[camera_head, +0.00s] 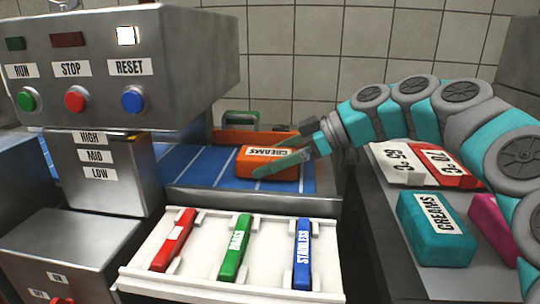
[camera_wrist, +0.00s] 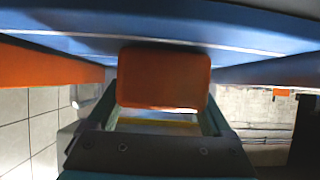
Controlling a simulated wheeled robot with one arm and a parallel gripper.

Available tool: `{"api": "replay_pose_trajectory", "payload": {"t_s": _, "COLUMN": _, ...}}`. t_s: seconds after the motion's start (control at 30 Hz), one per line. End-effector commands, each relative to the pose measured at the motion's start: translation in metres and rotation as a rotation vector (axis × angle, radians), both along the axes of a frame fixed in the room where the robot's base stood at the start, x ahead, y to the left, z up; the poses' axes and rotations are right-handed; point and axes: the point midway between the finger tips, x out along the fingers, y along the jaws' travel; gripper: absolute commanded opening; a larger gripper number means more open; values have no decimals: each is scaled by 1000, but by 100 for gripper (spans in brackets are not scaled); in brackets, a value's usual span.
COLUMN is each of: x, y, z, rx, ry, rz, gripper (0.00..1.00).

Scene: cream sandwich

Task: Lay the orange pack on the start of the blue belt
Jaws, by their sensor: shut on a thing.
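The orange pack (camera_head: 267,163), with a white label reading CREAMS, is at the right end of the blue belt (camera_head: 208,165) in the head view. My gripper (camera_head: 286,153) comes in from the right, with its fingers on either side of the pack. It is shut on the pack. In the wrist view the orange pack (camera_wrist: 164,77) sits between the jaws, close to the blue belt surface (camera_wrist: 245,35). I cannot tell whether the pack's underside touches the belt.
An orange guard (camera_head: 240,137) runs behind the belt. A white rack (camera_head: 205,262) with red, green and blue handled tools stands in front. A control box (camera_head: 100,60) is at left. Teal (camera_head: 437,228) and magenta (camera_head: 492,226) packs lie on the right counter.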

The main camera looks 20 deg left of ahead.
Motion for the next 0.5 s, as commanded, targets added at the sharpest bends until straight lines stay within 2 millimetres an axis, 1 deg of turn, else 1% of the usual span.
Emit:
{"api": "replay_pose_trajectory", "payload": {"t_s": 0.47, "x": 0, "y": 0, "z": 0, "rx": 1, "ry": -1, "rz": 0, "gripper": 26}}
{"api": "replay_pose_trajectory", "payload": {"t_s": 0.5, "x": 0, "y": 0, "z": 0, "rx": 1, "ry": -1, "rz": 0, "gripper": 89}}
